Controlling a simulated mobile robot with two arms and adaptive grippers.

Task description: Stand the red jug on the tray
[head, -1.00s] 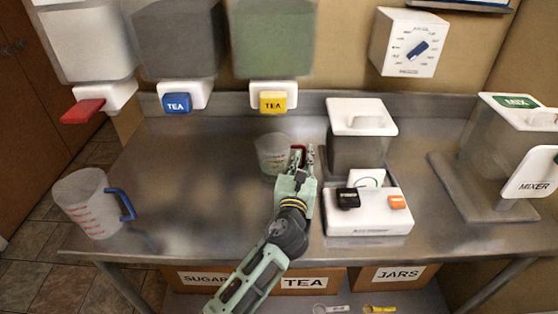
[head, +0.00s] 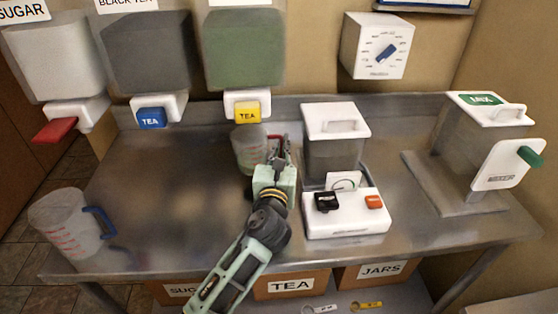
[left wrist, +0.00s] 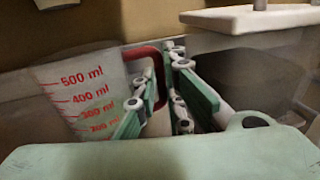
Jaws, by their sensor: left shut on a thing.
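The red jug (head: 248,150) is a clear measuring jug with a red handle, upright just below the yellow TEA tap (head: 247,112). In the left wrist view the jug (left wrist: 90,92) shows red marks, and its red handle (left wrist: 148,50) lies between the fingers. My left gripper (head: 279,152) is shut on that handle, on the jug's right side; it also shows in the left wrist view (left wrist: 160,85). Whether the jug's base touches the steel counter is hard to tell. I cannot tell a tray apart for sure. My right gripper is not in view.
A blue-handled jug (head: 66,225) stands at the counter's left end. A white device (head: 345,215) with black and orange buttons and a lidded container (head: 335,130) are close to the gripper's right. The mixer (head: 480,150) is at far right. The steel counter (head: 165,195) is clear left of my arm.

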